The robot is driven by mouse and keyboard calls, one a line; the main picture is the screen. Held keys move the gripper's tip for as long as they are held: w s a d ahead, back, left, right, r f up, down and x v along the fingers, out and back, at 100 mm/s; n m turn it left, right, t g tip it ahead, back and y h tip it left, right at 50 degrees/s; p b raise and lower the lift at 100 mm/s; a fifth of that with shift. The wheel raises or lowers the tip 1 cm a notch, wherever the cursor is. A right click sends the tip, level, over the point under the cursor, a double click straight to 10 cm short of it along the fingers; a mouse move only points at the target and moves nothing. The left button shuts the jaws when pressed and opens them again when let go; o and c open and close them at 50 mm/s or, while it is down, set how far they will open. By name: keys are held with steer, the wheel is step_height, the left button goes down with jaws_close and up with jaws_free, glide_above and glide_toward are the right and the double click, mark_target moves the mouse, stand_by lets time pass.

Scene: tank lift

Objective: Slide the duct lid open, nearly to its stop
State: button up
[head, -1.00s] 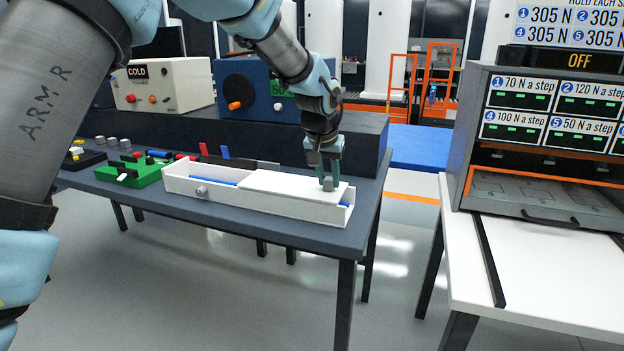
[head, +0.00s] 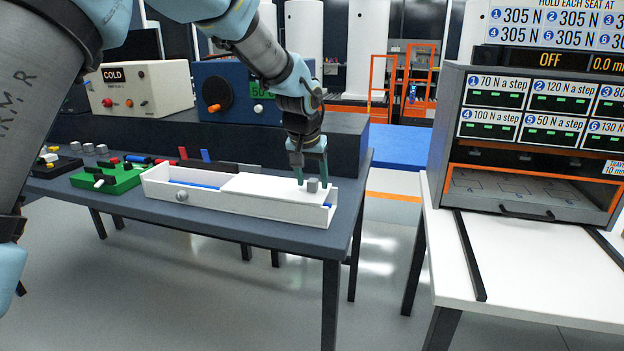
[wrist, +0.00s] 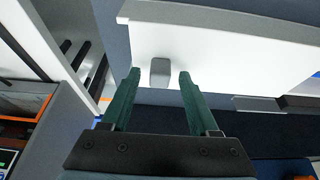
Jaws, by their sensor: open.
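The white duct (head: 165,190) lies along the front of the dark table. Its white lid (head: 262,189) covers the middle and right part. Blue shows inside the uncovered left part and in a small gap at the right end. A small grey knob (head: 313,185) stands on the lid near its right end; it also shows in the wrist view (wrist: 160,72). My gripper (head: 313,184) points down over the lid's right end. In the wrist view my gripper (wrist: 158,76) is open, with one green finger on each side of the knob and a visible gap to both.
A green block fixture (head: 108,178) and small parts stand left of the duct. A dark raised ledge (head: 345,135) runs behind it, bearing the COLD box (head: 140,87) and a blue box (head: 235,85). A white table with a grey cabinet stands at the right.

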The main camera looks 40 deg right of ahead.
steer(key=b+v, duration=0.2)
steer(key=v, duration=0.8)
steer(key=shift+a+r, duration=0.2)
steer(key=shift+r, duration=0.1)
steer(key=w+a+f+n+y, duration=0.1)
steer(key=w+a+f+n, duration=0.2)
steer(key=a, duration=0.6)
steer(key=w+a+f, duration=0.2)
steer(key=w+a, duration=0.4)
steer(key=a, duration=0.4)
steer(key=w+a+f+n+y, duration=0.1)
steer(key=w+a+f+n, duration=0.2)
steer(key=a, duration=0.6)
steer(key=s+a+f+n, duration=0.2)
steer(key=s+a+f, duration=0.1)
steer(key=a, duration=0.9)
steer(key=s+a+f+n+y, duration=0.1)
steer(key=s+a+f+n, duration=0.2)
steer(key=a, duration=1)
steer(key=shift+s+f+g+y, duration=0.3)
steer(key=shift+s+f, duration=0.1)
steer(key=shift+s, duration=0.05)
steer(key=shift+a, duration=0.15)
